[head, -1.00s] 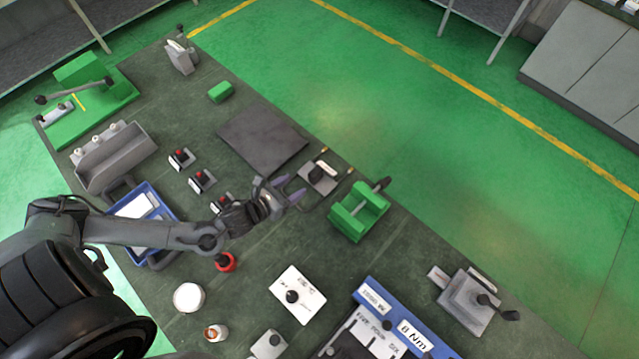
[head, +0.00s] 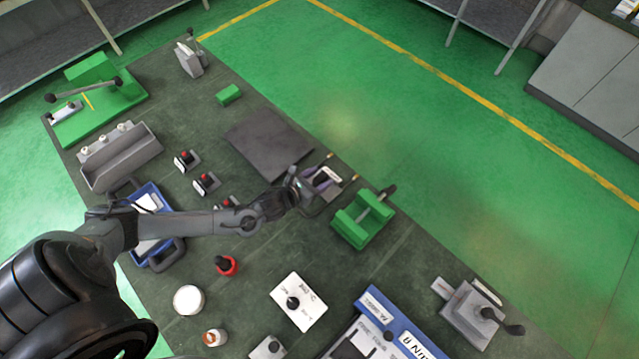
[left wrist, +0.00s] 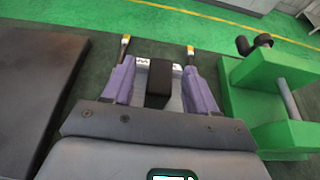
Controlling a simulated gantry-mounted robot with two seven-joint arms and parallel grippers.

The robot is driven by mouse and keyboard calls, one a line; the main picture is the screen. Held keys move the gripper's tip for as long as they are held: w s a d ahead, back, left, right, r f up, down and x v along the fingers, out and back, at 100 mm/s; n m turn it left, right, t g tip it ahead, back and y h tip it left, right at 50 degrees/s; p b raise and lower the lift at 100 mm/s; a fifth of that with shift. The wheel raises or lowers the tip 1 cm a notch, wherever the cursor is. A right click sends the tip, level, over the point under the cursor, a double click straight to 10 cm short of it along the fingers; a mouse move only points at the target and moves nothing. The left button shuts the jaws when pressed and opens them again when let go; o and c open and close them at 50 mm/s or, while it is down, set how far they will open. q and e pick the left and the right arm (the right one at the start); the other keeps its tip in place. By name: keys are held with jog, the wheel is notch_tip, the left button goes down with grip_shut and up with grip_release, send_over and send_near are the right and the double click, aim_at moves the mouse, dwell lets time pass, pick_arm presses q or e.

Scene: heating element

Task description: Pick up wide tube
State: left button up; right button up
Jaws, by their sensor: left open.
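I cannot make out for certain which thing is the wide tube. My left gripper (head: 320,181) reaches over a small grey fixture (head: 333,172) near the far edge of the bench. In the left wrist view, my left gripper (left wrist: 160,72) has its two purple fingers apart. A black block (left wrist: 158,84) on the fixture shows between them, with no visible grip on it. Two brass-tipped posts (left wrist: 190,50) stand just beyond the fingertips. My right gripper is not in view.
A green block fixture (head: 362,218) with a crank stands just right of my left gripper. A dark flat plate (head: 268,143) lies to its left. A white plate with a knob (head: 299,302) and a blue case (head: 372,300) are nearer. Bench between them is clear.

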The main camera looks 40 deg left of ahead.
pick_arm(q)
jog(key=shift+w+f, duration=0.15)
jog(key=shift+w, duration=0.15)
grip_shut()
dwell(0.4)
